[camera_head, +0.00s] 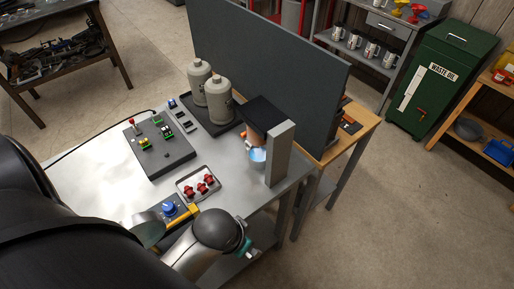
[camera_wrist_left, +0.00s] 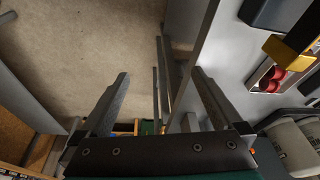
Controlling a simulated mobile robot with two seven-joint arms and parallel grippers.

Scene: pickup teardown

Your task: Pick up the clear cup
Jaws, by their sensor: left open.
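A small clear, bluish, shiny thing (camera_head: 258,154), which looks like the clear cup, is under the black top of a grey stand (camera_head: 279,155) at the table's right end. Its outline is too small to make out fully. I cannot pick it out in the left wrist view. My left gripper (camera_wrist_left: 161,74) is open and empty, its fingers spread over the floor and the table's edge. In the head view my left arm reaches over the table's front edge, apart from the stand; its fingers are hidden there. My right gripper is not in view.
The metal table (camera_head: 96,170) holds a control panel (camera_head: 158,152), two grey canisters on a black tray (camera_head: 201,124), a tray of red parts (camera_head: 198,184) and a yellow-handled blue device (camera_head: 170,208) near my arm. A dark upright panel (camera_head: 270,60) stands behind.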

